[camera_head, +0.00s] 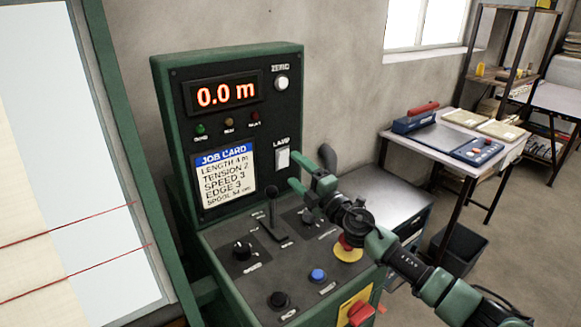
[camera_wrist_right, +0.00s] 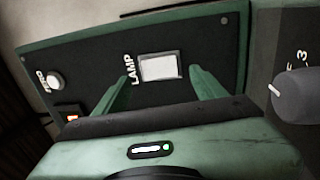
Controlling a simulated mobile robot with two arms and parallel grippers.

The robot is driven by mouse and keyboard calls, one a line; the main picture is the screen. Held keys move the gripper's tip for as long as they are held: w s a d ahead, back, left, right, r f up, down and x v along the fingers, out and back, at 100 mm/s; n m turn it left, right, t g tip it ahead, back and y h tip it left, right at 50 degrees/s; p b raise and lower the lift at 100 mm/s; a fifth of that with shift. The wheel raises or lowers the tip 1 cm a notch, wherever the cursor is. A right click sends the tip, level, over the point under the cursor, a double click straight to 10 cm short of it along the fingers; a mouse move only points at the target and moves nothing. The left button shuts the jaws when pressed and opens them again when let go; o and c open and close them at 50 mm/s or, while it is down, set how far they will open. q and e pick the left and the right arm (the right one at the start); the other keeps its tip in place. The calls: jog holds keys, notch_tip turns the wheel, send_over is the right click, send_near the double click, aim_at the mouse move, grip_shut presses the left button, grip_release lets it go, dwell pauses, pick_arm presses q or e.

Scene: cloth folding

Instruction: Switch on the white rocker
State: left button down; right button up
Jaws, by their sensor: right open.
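The white rocker (camera_head: 283,158) is on the upright black panel of the green console, under the label LAMP. It also shows in the right wrist view (camera_wrist_right: 160,67), between my two green fingers. My right gripper (camera_head: 309,168) is open and empty, just in front of and to the right of the rocker in the head view. Whether a fingertip touches the panel I cannot tell. Which way the rocker is tipped is too small to tell. My left gripper is not in view.
The console's sloping deck holds a black lever (camera_head: 271,208), a black knob (camera_head: 243,250), a blue button (camera_head: 318,275) and a red emergency stop (camera_head: 346,243) partly behind my arm. A job card (camera_head: 228,177) and a round white ZERO button (camera_head: 282,83) are on the panel.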

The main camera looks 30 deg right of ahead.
jog(key=shift+s+d+f+b, duration=0.15)
jog(key=shift+s, duration=0.8)
jog(key=shift+s+d+f+b, duration=0.1)
jog(key=shift+s+b, duration=0.05)
jog(key=shift+s, duration=0.75)
